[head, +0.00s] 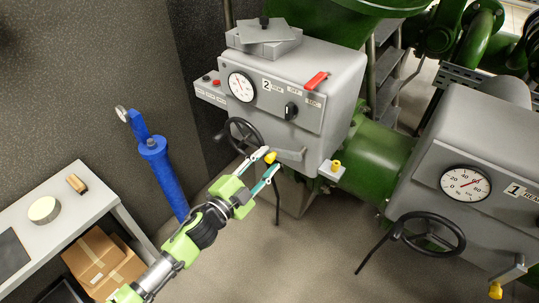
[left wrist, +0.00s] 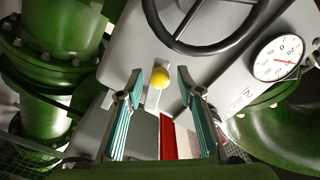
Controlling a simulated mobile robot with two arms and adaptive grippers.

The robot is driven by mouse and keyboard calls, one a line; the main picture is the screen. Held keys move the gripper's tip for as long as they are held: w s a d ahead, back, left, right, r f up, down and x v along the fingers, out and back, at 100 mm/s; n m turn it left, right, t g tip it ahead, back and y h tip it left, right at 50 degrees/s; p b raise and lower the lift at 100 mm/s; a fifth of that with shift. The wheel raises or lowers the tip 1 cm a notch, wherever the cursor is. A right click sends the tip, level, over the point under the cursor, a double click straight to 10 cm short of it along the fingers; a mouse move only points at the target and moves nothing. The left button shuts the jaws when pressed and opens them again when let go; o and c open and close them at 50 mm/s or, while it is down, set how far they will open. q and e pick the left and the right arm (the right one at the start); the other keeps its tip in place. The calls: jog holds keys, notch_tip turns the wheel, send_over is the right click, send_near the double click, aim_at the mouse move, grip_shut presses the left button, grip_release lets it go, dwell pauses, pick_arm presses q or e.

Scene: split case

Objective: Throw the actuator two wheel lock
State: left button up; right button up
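Actuator two is the grey box (head: 335,75) marked 2, with a round gauge (head: 241,86) and a black handwheel (head: 243,135). A grey lever (head: 290,154) low on its front ends in a yellow knob (head: 270,157). My left gripper (head: 271,161) is open, with its fingers on either side of this knob. In the left wrist view the yellow knob (left wrist: 159,80) shows between and just beyond the teal fingertips of the left gripper (left wrist: 160,78). I cannot tell whether a finger touches it. The handwheel (left wrist: 215,42) is close above. My right gripper is not in view.
A second yellow knob (head: 336,165) stands on a small bracket right of the lever. Actuator one (head: 450,140), with its own handwheel (head: 428,236), is at right. A bench (head: 75,190) and a blue rod-like object (head: 158,165) are at left. Floor between is clear.

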pick_arm(q)
jog(key=shift+x, duration=0.95)
grip_shut()
jog(key=shift+w, duration=0.1)
jog(key=shift+r, duration=0.1)
